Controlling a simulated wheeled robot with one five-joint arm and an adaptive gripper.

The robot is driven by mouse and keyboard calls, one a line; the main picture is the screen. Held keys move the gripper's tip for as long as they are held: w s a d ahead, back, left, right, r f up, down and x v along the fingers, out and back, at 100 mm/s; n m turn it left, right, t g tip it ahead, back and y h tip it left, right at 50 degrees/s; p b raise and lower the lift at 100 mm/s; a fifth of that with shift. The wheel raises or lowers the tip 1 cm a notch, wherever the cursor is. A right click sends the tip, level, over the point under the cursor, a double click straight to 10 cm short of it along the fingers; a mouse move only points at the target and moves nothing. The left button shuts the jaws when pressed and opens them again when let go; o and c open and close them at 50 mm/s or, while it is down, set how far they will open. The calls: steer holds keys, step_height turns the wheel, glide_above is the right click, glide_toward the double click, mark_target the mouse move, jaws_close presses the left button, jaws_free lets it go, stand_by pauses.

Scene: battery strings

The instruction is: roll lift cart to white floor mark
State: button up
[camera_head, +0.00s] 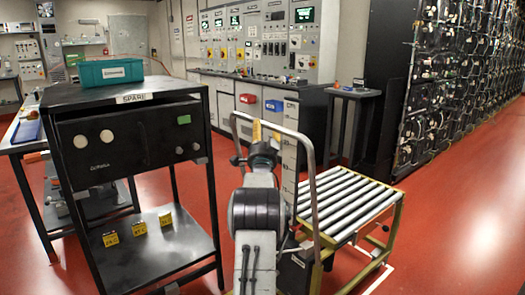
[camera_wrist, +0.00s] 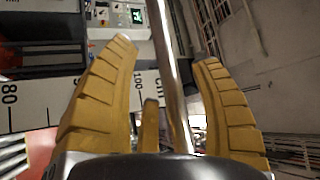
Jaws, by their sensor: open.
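The lift cart (camera_head: 345,205) has a top of grey rollers in a yellow frame and a tall tubular metal handle (camera_head: 311,185) at its left end. White floor mark lines (camera_head: 378,280) show on the red floor by the cart's lower right side. My gripper (camera_head: 266,131) is at the handle's upper bar, its yellow fingers open. In the wrist view the metal handle bar (camera_wrist: 166,50) passes between the spread fingers (camera_wrist: 167,62), and they do not appear closed on it. My arm hides part of the cart's near side.
A black bench (camera_head: 180,240) marked SPARE stands close on the left, with a teal box (camera_head: 109,72) on top and yellow tags on its lower shelf. A small dark stand (camera_head: 352,93) and battery racks (camera_head: 440,85) stand behind. Red floor is clear at right.

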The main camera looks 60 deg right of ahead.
steer(key=v, duration=0.8)
steer(key=shift+a, duration=0.25)
steer(key=shift+s+f, duration=0.1)
stand_by(0.5)
